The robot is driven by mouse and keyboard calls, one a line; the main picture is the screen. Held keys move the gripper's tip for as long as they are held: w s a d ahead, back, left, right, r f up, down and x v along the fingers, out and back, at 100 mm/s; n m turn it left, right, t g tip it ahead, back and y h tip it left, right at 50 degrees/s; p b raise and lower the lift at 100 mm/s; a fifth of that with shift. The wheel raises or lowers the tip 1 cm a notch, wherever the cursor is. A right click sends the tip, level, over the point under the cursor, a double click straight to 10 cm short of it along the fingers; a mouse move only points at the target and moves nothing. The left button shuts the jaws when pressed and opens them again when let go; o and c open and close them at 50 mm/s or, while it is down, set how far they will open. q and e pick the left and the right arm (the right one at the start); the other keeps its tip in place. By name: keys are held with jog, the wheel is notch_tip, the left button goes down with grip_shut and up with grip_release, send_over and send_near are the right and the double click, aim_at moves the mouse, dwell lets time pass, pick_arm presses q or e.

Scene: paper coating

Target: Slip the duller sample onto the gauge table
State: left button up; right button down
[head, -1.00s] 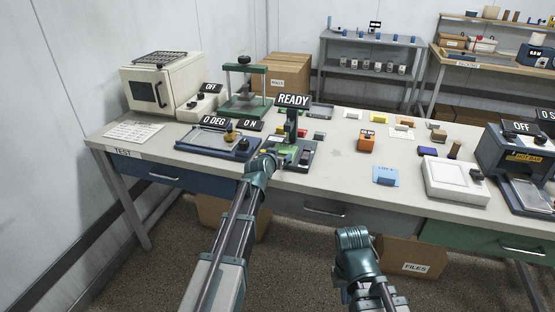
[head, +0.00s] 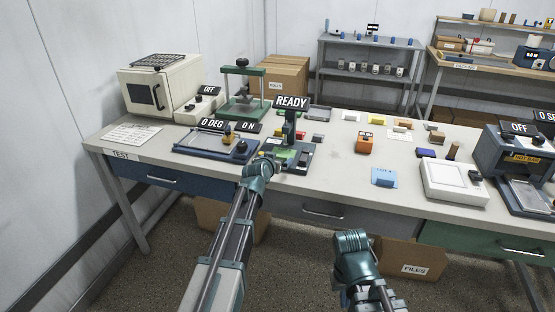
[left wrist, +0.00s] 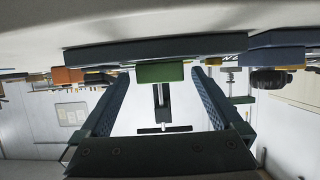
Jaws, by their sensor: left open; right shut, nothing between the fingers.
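A gauge with a READY sign (head: 291,102) stands on a dark base (head: 300,163) at the table's front edge. A green block (head: 284,153) is on the base's near left part; it also shows in the left wrist view (left wrist: 160,72), lined up between my fingers. My left gripper (head: 268,160) is open at the base's front left; whether the block is inside the jaws or just beyond them, I cannot tell. A small red piece (head: 301,134) lies by the gauge post. Which sample is duller does not show clearly. My right gripper (head: 350,238) is shut and empty, in front of the table.
A blue tray device (head: 215,145) with 0 DEG and ON signs stands left of the gauge. An orange block (head: 364,146), a blue card (head: 383,177) and a white device (head: 455,182) are to the right. The tabletop (head: 335,170) between gauge and card is clear.

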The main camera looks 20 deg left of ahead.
pick_arm(q)
jog(key=p+v, duration=0.5)
jog(key=v, duration=0.8)
jog(key=s+d+f+m+g+h+p, duration=0.1)
jog(key=s+d+f+g+p, duration=0.15)
jog(key=s+d, duration=0.35)
jog(key=s+d+f+m+g+h+p, duration=0.1)
jog(key=s+d+f+m+g, duration=0.2)
jog(key=d, duration=0.4)
jog(key=s+d+f+g+y+p, duration=0.1)
jog(key=s+g, duration=0.7)
jog(key=s, duration=0.9)
jog(key=d+y+p, duration=0.1)
jog(key=d+y, duration=0.1)
jog(key=d, duration=0.1)
jog(key=shift+s+f+n+y+p, duration=0.2)
jog(key=shift+s+n+y+p, duration=0.1)
jog(key=shift+s+y+p, duration=0.1)
